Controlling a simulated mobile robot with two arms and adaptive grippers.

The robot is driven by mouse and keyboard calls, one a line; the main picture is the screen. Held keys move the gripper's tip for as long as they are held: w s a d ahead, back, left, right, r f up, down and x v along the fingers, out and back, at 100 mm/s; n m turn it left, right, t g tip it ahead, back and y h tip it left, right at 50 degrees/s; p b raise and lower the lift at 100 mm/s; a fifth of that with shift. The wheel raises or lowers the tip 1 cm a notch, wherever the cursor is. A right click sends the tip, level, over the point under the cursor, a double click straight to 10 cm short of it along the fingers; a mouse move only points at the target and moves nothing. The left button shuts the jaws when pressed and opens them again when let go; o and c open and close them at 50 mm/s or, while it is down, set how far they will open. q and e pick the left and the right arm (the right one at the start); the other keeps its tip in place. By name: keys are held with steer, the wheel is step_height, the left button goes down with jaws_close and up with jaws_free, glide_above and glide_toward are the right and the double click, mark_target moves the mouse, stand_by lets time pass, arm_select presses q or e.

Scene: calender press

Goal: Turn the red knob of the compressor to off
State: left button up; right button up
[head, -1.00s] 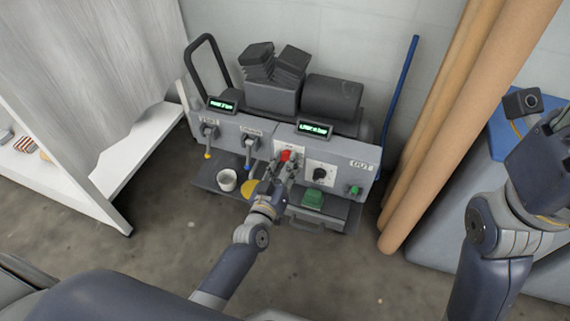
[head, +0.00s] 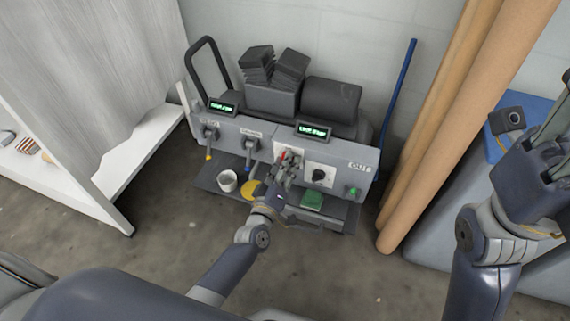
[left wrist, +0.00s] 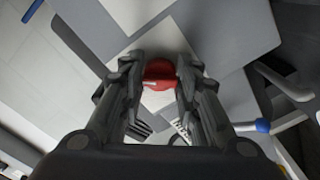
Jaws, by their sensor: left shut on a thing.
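The compressor (head: 232,133) stands against the wall in the head view, with a grey front panel. Its red knob (head: 284,155) sits on a white plate in the middle of the panel, mostly covered by my fingers. My left gripper (head: 287,163) reaches it from the front and is shut on the knob. In the left wrist view the red knob (left wrist: 159,74) lies between the two fingertips, with a pale mark on it. My right gripper (head: 545,140) is at the right edge, partly cut off, away from the compressor, and its jaws are unclear.
A black knob (head: 319,175) is right of the red one. Levers with yellow and blue ends (head: 248,162) are to the left. Tan rolls (head: 440,130) lean at right.

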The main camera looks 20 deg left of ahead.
arm_select(q)
steer(key=n, duration=0.7)
steer(key=shift+r+n, duration=0.15)
steer(key=shift+n, duration=0.25)
stand_by(0.4)
steer(key=o, duration=1.1)
steer(key=shift+c, duration=0.2)
steer(key=s, duration=1.2)
steer(key=shift+a, duration=0.2)
